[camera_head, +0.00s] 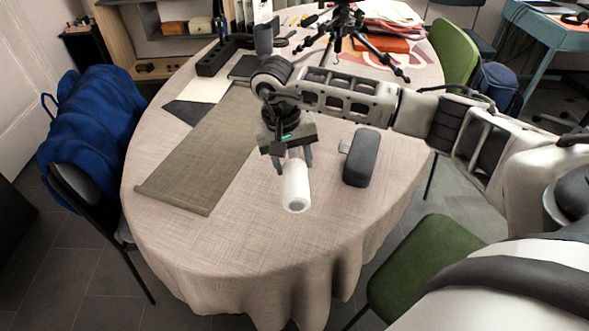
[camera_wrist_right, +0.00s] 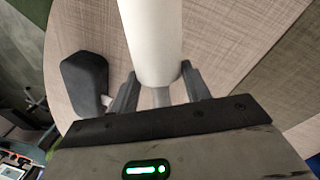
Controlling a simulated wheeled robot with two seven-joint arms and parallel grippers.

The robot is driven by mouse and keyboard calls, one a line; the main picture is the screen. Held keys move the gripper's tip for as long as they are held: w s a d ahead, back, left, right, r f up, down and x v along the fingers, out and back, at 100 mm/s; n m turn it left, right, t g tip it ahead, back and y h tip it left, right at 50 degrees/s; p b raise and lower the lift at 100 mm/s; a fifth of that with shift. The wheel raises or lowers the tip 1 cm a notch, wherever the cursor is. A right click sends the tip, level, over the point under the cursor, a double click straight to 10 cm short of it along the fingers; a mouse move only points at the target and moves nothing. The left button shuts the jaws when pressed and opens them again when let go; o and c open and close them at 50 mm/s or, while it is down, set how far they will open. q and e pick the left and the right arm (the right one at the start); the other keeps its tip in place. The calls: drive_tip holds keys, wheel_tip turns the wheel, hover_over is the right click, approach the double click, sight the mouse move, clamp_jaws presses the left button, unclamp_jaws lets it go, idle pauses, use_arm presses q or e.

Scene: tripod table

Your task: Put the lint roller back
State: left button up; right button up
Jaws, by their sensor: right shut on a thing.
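The lint roller (camera_head: 297,188) is a white cylinder. My right gripper (camera_head: 293,164) is shut on it, and its white end points toward the near side of the table. In the right wrist view the roller (camera_wrist_right: 150,38) stands out beyond the two dark fingers, with a short grey neck between them. I cannot tell whether it touches the cloth. A dark grey rounded case (camera_head: 362,158) with a small pale tab lies on the table just right of the gripper; it also shows in the right wrist view (camera_wrist_right: 85,80). My left gripper is not in view.
An olive runner (camera_head: 200,150) lies left of the gripper on the round clothed table (camera_head: 235,245). A black organizer (camera_head: 213,60), a dark cup (camera_head: 263,39) and a tripod (camera_head: 345,25) stand at the back. The front of the table is clear. Chairs stand around it.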

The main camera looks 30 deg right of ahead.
drive_tip(key=shift+w+d+f, duration=0.2)
drive_tip(key=shift+d+f, duration=0.1)
drive_tip(key=shift+f, duration=0.15)
wheel_tip(320, 180, down, 3)
drive_tip(key=shift+f, duration=0.15)
drive_tip(key=shift+d, duration=0.1)
drive_tip(key=shift+f, duration=0.2)
drive_tip(key=o, duration=0.9)
drive_tip(key=shift+o, duration=0.2)
drive_tip(key=shift+r, duration=0.1)
